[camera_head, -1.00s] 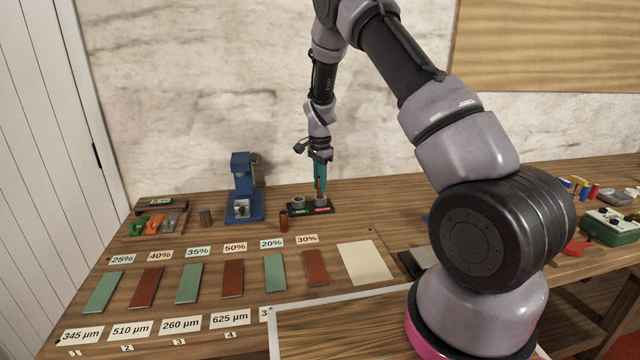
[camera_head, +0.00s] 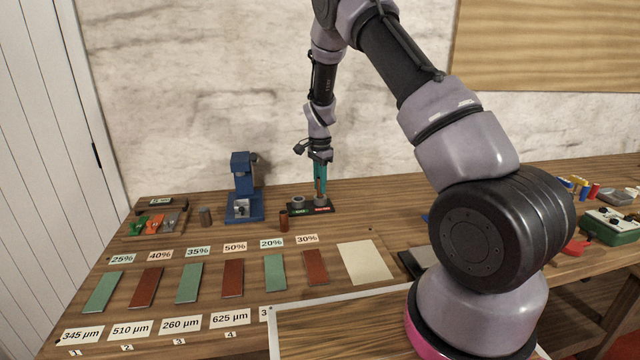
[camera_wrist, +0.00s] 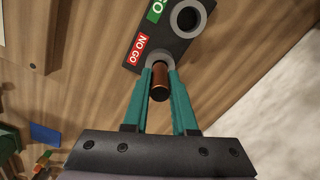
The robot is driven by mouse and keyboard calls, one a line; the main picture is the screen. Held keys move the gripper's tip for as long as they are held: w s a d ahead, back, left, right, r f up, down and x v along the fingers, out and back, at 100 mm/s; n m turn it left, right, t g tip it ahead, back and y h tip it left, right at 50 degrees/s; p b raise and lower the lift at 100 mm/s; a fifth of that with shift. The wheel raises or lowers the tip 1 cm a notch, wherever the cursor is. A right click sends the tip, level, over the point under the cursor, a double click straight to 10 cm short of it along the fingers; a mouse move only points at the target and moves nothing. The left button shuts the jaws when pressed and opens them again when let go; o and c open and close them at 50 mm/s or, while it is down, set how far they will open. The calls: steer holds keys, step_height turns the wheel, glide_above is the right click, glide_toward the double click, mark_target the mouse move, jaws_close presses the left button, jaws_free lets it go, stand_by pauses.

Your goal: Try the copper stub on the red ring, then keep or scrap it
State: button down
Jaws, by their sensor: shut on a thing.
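My gripper (camera_head: 320,192) has teal fingers and is shut on the copper stub (camera_wrist: 160,80), holding it upright. The dark gauge block (camera_wrist: 185,28) carries two grey rings: one beside the green GO label (camera_wrist: 157,10), the other at the red NO GO label (camera_wrist: 140,47). The stub is at the red-labelled ring (camera_wrist: 158,58), its lower end hidden by the fingers and ring. I cannot tell how far it is inside. The green-labelled ring (camera_head: 298,202) is empty, to the left in the head view.
A brown cylinder (camera_head: 283,220) stands in front of the block. Green and red strips with labels lie in front. A cream sheet (camera_head: 365,262) lies on the front right.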

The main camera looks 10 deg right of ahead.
steer(key=shift+f, duration=1)
stand_by(0.3)
steer(key=shift+r, duration=0.45)
stand_by(0.7)
steer(key=shift+r, duration=0.8)
steer(key=shift+r, duration=2.5)
